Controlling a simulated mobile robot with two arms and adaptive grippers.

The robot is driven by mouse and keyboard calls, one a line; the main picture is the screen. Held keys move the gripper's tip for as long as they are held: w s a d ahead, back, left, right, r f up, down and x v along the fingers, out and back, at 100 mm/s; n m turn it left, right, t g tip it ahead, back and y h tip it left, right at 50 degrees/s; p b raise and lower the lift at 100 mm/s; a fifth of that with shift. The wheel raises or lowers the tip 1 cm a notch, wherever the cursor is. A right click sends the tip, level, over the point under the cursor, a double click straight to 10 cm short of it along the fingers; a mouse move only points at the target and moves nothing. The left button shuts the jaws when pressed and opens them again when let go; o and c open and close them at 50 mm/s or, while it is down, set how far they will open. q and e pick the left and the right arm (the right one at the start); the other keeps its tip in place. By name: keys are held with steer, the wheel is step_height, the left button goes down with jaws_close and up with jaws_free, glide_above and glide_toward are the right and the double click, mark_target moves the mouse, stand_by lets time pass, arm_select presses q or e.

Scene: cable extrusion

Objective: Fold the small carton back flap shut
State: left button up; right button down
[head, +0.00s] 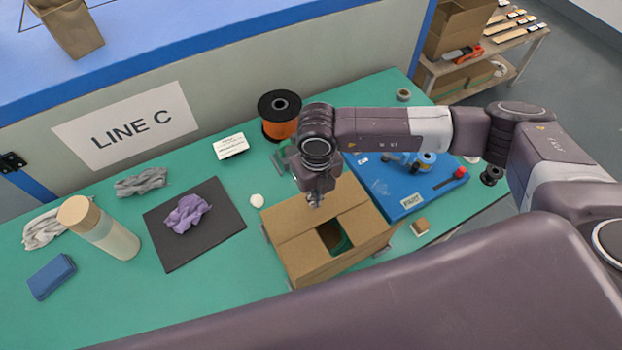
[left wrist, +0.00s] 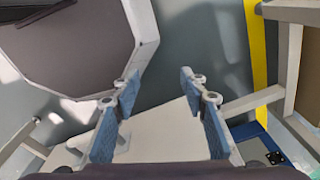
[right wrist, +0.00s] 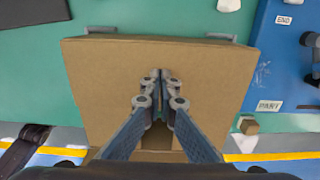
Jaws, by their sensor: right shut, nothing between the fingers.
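The small brown carton (head: 300,256) stands on the green table in the middle of the head view. Its top panels lie mostly flat, with a gap in the middle through which green shows. My right gripper (head: 315,203) is over the top of the carton, pointing down, shut and empty. In the right wrist view its fingertips (right wrist: 160,76) are together above a broad flat brown panel (right wrist: 105,80); whether they touch it I cannot tell. My left gripper (left wrist: 159,82) is open and empty, away from the carton, above the floor. It does not show clearly in the head view.
A blue board (head: 400,206) lies close to the right of the carton. An orange spool (head: 281,124) stands behind it. A small brown block (head: 420,226) lies at the right.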

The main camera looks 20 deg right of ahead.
steer(key=shift+s+f, duration=0.4)
steer(key=shift+f, duration=0.3)
steer(key=r+p, duration=0.1)
steer(key=r, duration=0.1)
steer(key=w+r+p, duration=0.1)
steer(key=r+p, duration=0.1)
steer(key=r, duration=0.1)
steer(key=shift+w, duration=0.1)
step_height(320, 180, up, 5)
steer(key=p, duration=0.2)
steer(key=shift+r+p, duration=0.1)
steer(key=shift+p, duration=0.25)
steer(key=shift+d, duration=0.1)
